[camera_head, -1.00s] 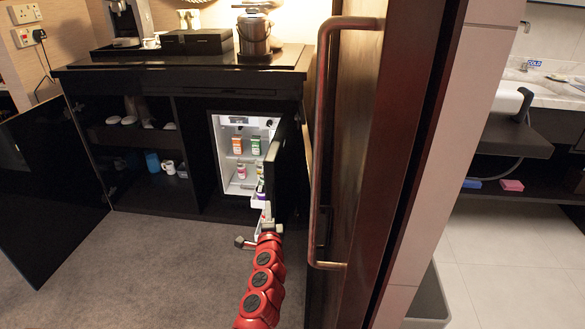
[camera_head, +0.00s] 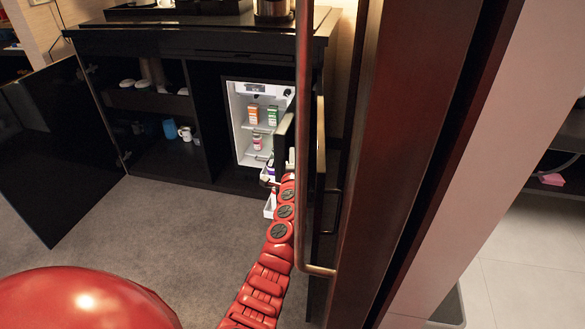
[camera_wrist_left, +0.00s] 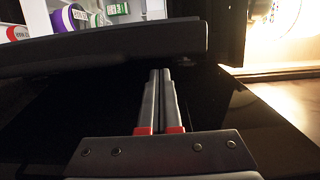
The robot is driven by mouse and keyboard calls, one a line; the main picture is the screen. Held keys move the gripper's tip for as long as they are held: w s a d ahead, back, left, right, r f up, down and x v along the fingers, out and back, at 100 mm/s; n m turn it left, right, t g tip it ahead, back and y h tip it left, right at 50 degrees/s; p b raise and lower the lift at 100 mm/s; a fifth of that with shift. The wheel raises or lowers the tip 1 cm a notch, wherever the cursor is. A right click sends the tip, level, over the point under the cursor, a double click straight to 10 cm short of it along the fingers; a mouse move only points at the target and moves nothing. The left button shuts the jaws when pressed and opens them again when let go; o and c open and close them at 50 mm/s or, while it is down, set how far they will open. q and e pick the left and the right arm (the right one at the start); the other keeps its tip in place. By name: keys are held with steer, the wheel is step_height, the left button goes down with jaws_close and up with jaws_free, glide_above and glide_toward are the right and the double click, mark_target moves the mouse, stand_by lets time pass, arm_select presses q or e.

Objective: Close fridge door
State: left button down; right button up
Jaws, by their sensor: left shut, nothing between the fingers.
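The small fridge (camera_head: 240,100) has a white lit interior with several bottles and boxes. Its dark door (camera_head: 284,145) stands open on the right, seen nearly edge-on. My left arm reaches up to this door; its gripper (camera_head: 273,184) is mostly hidden by the arm in the head view. In the left wrist view my left gripper (camera_wrist_left: 159,72) is shut and empty. Its fingertips are close to a dark thick edge (camera_wrist_left: 110,45), apparently the fridge door, with bottles behind it. I cannot tell whether they touch. My right gripper is not in view.
A black cabinet (camera_head: 180,45) surrounds the fridge; its left door (camera_head: 60,150) stands open. A large wooden door with a long copper handle (camera_head: 301,150) is close at my arm's right. Grey carpet (camera_head: 170,225) is clear in front.

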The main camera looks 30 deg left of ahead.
arm_select(q)
steer(key=b+x, duration=0.1)
steer(key=x, duration=0.2)
steer(key=shift+b, duration=0.35)
